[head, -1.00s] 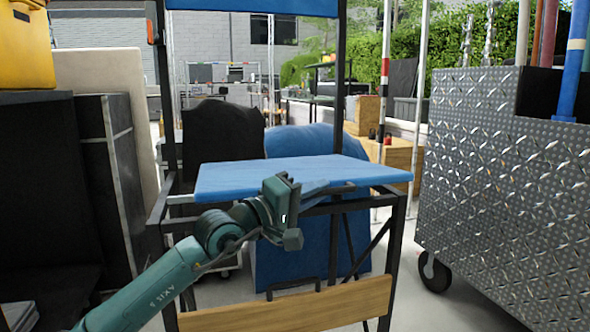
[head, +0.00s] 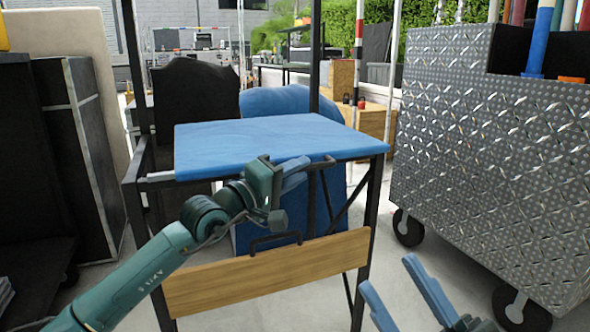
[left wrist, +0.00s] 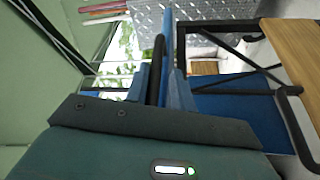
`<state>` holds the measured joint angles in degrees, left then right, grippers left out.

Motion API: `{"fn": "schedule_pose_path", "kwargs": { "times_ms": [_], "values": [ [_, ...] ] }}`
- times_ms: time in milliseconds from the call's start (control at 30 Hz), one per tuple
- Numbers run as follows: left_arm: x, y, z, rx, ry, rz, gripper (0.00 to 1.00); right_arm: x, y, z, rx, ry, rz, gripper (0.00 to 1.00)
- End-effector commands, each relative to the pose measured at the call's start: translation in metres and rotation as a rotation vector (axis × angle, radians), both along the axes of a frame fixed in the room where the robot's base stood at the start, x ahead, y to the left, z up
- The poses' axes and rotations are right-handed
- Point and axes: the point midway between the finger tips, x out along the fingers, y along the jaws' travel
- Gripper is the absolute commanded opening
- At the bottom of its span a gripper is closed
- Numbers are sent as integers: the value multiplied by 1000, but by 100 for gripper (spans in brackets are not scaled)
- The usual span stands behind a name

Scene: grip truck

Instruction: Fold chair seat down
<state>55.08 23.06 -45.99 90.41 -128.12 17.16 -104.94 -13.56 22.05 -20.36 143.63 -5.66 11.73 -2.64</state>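The tall folding chair has a blue seat (head: 250,140), which lies roughly level on a black frame (head: 372,200). My left gripper (head: 290,178) is just below the seat's front edge. Its blue fingers (left wrist: 158,88) lie close on either side of a black bar (left wrist: 158,60) of the chair and look shut on it. The seat shows nearly edge-on as a thin blue strip in the left wrist view (left wrist: 167,28). The exact finger contact is partly hidden. My right gripper (head: 400,290) is at the bottom right of the head view, open and empty, apart from the chair.
A wooden footrest (head: 265,272) spans the chair's lower front. A diamond-plate metal cart (head: 480,150) on wheels stands to the right. Black cases (head: 85,150) stand on the left. Behind the seat are a dark covered thing (head: 195,105) and a blue one (head: 285,102).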

Motion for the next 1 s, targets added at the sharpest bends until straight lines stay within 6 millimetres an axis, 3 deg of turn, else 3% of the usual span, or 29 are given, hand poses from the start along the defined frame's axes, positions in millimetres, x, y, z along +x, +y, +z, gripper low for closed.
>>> {"fn": "schedule_pose_path", "kwargs": {
  "times_ms": [433,533,633,1000],
  "values": [
    [-5,7,-3,6,5,2,22,1,0,3,1,6,1,36],
    [-16,19,-4,7,5,3,22,2,0,4,1,33,0,36],
    [-31,35,-7,8,7,4,22,6,2,-15,14,144,0,36],
    [-82,86,-15,5,3,3,22,8,3,-33,27,289,-3,36]
  ]
}}
